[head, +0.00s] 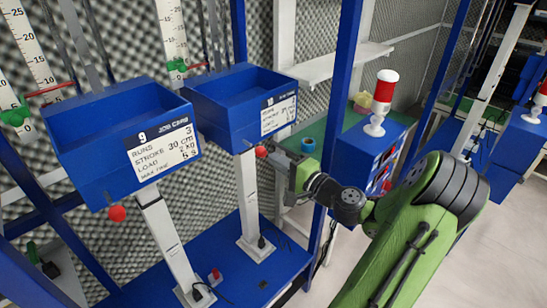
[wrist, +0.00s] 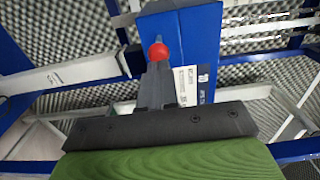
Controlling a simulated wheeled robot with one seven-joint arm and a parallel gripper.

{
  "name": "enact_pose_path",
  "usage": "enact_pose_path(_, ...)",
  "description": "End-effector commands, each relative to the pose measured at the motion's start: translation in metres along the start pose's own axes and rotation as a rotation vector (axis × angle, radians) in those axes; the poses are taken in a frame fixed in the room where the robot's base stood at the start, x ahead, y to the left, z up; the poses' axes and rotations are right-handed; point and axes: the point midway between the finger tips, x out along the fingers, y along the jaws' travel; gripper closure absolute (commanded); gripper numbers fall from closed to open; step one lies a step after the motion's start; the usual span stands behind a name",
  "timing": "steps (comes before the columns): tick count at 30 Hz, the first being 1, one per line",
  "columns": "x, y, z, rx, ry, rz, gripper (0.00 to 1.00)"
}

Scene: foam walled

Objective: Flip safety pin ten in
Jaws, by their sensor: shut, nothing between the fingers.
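The safety pin's red ball knob (head: 261,152) sits under the front of the second blue bin (head: 232,105), whose card number looks like 10 but is small. My gripper (head: 270,156) reaches in from the right, with its fingertips right at this knob. In the wrist view the red knob (wrist: 158,53) shows just beyond the tips of my shut dark fingers (wrist: 157,68), in front of the blue bin (wrist: 190,45). No part of the knob shows between the fingers. I cannot tell whether they touch it. The pin's shaft is hidden.
A blue bin marked 9 (head: 115,125) with its own red knob (head: 117,213) stands at the left. A blue upright (head: 338,90) rises just behind my wrist. A blue cabinet with a red-and-white lamp (head: 383,95) stands at the right. Open floor lies at the far right.

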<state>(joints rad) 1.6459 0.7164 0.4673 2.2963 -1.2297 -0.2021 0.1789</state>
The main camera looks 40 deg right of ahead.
Motion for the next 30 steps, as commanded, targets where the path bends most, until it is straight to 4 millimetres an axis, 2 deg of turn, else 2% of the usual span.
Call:
enact_pose_path(5, 0.018, -0.001, 0.0, 0.0, -0.001, -0.001, 1.0)
enact_pose_path(16, 0.022, 0.0, 0.0, 0.001, -0.001, 0.001, 1.0)
enact_pose_path(21, 0.047, -0.001, 0.001, 0.0, -0.004, 0.001, 1.0)
enact_pose_path(24, 0.055, -0.001, 0.0, 0.0, -0.001, 0.0, 1.0)
enact_pose_path(30, 0.056, -0.001, 0.0, 0.0, -0.001, -0.001, 1.0)
